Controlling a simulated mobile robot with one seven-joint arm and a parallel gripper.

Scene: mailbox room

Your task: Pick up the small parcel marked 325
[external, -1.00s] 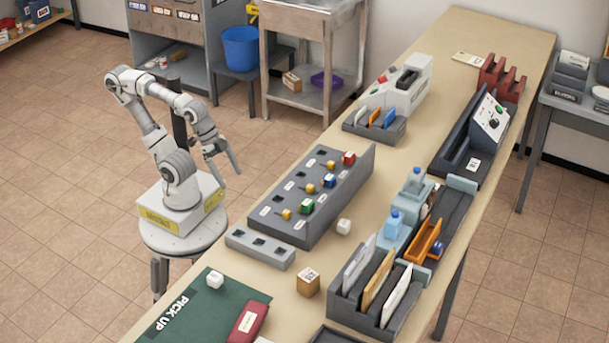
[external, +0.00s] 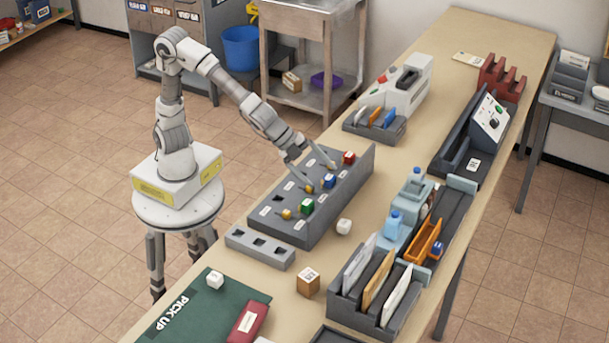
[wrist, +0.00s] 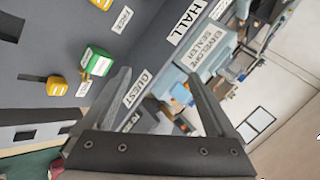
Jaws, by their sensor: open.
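Three small parcels show in the external view, their printed numbers too small to read surely. A brown labelled one (external: 308,282) sits on the table in front of the letter rack. A white one (external: 344,226) lies right of the grey key board. Another white one (external: 215,279) sits on the green mat. My gripper (external: 322,177) is over the grey key board (external: 275,218), by its blue block (external: 329,181), apart from all three parcels. In the wrist view my gripper (wrist: 155,76) is open, with nothing visibly held between its fingers.
The board carries red (external: 349,157) and green (external: 306,206) blocks and several yellow pieces. A red case (external: 249,321) lies on the green mat (external: 195,318).

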